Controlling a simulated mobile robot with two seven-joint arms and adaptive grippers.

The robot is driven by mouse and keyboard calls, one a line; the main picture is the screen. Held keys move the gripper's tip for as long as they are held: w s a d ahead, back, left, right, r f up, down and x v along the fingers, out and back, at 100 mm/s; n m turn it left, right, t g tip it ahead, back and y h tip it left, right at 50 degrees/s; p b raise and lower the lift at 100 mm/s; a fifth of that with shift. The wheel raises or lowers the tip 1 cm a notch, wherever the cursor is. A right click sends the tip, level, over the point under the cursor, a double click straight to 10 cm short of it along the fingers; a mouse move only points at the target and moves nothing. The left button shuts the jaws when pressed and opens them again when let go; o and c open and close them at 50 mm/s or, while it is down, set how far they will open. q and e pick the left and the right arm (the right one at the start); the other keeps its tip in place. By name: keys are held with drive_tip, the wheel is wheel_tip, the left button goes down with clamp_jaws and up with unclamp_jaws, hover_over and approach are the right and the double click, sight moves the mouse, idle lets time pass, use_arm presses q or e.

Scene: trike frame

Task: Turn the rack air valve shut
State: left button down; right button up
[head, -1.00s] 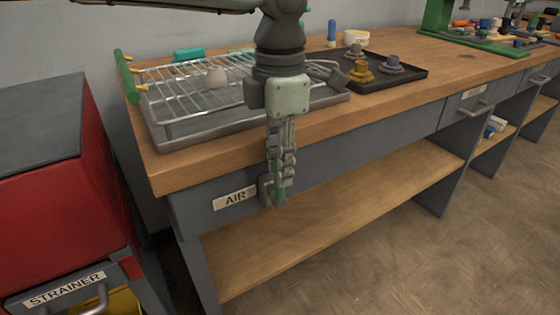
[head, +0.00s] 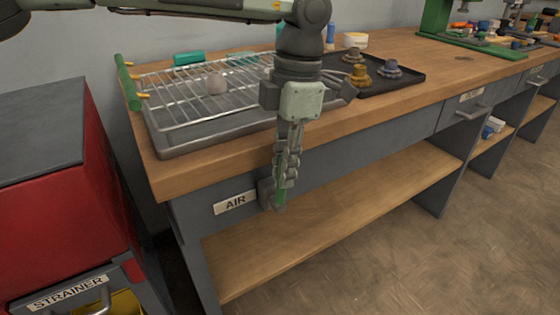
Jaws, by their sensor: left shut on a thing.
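The rack air valve is on the front of the bench, just right of the AIR label (head: 235,202). My left gripper (head: 281,190) points down in front of the bench and is shut on the green handle. The fingers hide much of the handle, so its exact angle is hard to tell. My right gripper does not show.
A wire rack (head: 185,92) over a metal tray stands on the bench top (head: 330,118), with a green manifold (head: 127,82) at its left end. A black tray (head: 405,78) holds several knobs. A red cabinet (head: 60,180) stands at left. The lower shelf (head: 340,215) is clear.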

use_arm(q)
drive_tip(key=shift+w+d+f+g+y+p, duration=0.25)
drive_tip(key=shift+w+d+g+y+p, duration=0.1)
drive_tip(key=shift+d+g+y+p, duration=0.35)
drive_tip(key=shift+w+d+f+g+y+p, duration=0.2)
drive_tip(key=shift+w+d+g+y+p, duration=0.25)
drive_tip(key=shift+y, duration=0.3)
drive_tip(key=shift+w+d+f+g+y+p, duration=0.3)
drive_tip(key=shift+d+g+y+p, duration=0.25)
drive_tip(key=shift+y, duration=0.2)
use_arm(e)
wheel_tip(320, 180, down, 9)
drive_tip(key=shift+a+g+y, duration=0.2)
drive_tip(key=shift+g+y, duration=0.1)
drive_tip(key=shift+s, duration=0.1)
use_arm(q)
drive_tip(key=c, duration=1.7)
unclamp_jaws()
drive_tip(key=shift+c, duration=0.2)
drive_tip(key=shift+v, duration=3.75)
drive_tip(key=shift+c, duration=0.5)
